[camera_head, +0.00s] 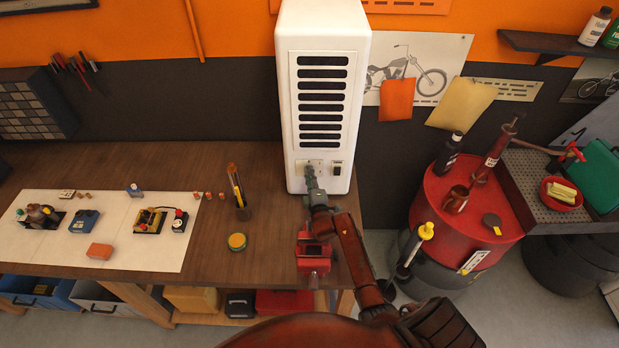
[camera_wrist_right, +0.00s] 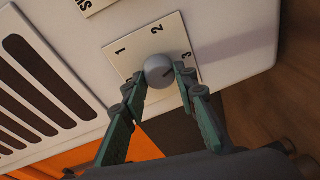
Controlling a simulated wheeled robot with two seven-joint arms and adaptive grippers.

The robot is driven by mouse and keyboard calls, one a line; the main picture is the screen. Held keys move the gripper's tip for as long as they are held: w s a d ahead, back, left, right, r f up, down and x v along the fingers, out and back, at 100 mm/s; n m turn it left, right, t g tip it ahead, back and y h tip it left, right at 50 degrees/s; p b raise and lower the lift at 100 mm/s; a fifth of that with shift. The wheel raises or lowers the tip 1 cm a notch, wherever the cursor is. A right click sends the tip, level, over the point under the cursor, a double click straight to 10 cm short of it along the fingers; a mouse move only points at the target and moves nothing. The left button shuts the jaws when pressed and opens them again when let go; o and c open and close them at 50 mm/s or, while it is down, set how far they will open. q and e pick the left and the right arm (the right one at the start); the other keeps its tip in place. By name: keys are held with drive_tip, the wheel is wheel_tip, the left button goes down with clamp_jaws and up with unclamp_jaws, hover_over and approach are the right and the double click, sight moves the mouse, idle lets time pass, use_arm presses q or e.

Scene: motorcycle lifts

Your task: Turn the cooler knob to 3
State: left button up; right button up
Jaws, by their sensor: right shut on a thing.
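The tall white cooler (camera_head: 329,28) stands at the back right end of the wooden workbench. My right gripper (camera_head: 309,176) reaches the lower front of the cooler and covers its knob in the head view. In the right wrist view the round grey knob (camera_wrist_right: 159,70) sits on a pale dial plate (camera_wrist_right: 139,52) marked 1, 2 and 3. The right gripper's fingers (camera_wrist_right: 160,82) are shut on the knob, one on each side. A fourth mark is mostly hidden behind the left finger. I cannot clearly tell which number the knob points to. My left gripper is not in view.
A dark switch (camera_head: 336,168) is on the cooler right of the gripper. A red vise (camera_head: 313,252) stands on the bench below my right arm. A red drum (camera_head: 432,190) stands at right.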

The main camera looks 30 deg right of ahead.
drive_tip(key=shift+f+m+b, duration=0.15)
drive_tip(key=shift+m+b, duration=0.2)
drive_tip(key=shift+m, duration=0.65)
drive_tip(key=o, duration=1.2)
drive_tip(key=shift+t, duration=0.3)
drive_tip(key=shift+c, duration=0.2)
drive_tip(key=v, duration=1.2)
